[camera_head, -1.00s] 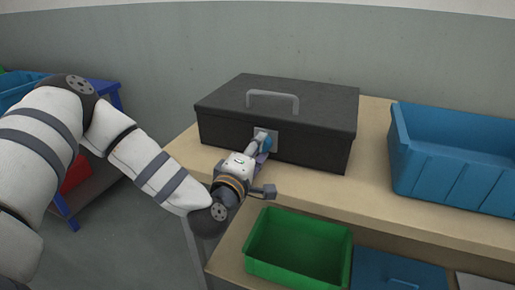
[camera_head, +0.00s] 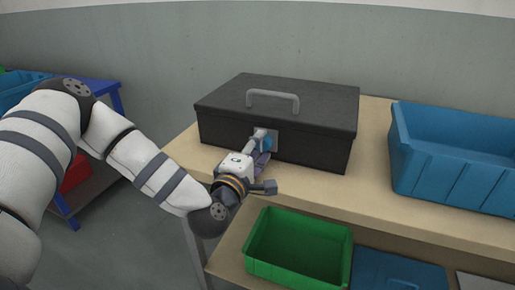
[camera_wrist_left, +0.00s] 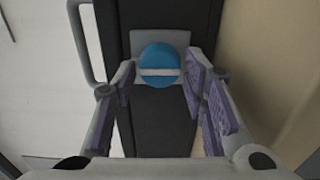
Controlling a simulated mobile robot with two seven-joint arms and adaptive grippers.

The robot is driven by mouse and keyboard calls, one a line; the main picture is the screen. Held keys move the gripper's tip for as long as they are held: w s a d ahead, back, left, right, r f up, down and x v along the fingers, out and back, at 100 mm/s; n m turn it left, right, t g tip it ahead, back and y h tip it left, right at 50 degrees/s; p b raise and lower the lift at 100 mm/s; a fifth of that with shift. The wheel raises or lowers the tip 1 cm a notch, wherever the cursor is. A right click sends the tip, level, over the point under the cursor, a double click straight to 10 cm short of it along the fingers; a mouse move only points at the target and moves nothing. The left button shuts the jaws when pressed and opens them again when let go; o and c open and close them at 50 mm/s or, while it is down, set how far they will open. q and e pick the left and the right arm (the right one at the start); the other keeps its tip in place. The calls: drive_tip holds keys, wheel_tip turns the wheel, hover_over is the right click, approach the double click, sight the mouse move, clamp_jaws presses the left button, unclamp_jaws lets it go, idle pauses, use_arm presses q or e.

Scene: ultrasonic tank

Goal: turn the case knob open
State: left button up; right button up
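The black case (camera_head: 228,129) stands on the workbench, lid down, with a grey handle on top. On its front is a grey plate with a round blue knob (camera_head: 266,144). In the left wrist view the knob (camera_wrist_left: 160,58) shows a pale bar lying across it, level in the picture. My left gripper (camera_head: 262,149) is at the case front. In the wrist view its purple-padded fingers (camera_wrist_left: 160,78) are spread on both sides of the knob, with gaps visible. Whether the tips reach past the knob's face is unclear. My right gripper is not in view.
A blue bin (camera_head: 455,178) stands on the bench (camera_head: 372,190) to the right of the case. A green bin (camera_head: 297,264) and a flat blue lid (camera_head: 398,272) sit on a lower level in front. A blue-framed cart (camera_head: 117,99) is at the left.

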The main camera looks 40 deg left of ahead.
use_arm(q)
drive_tip(key=v, duration=0.7)
drive_tip(key=shift+s+d, duration=0.1)
drive_tip(key=shift+s, duration=0.15)
idle(0.3)
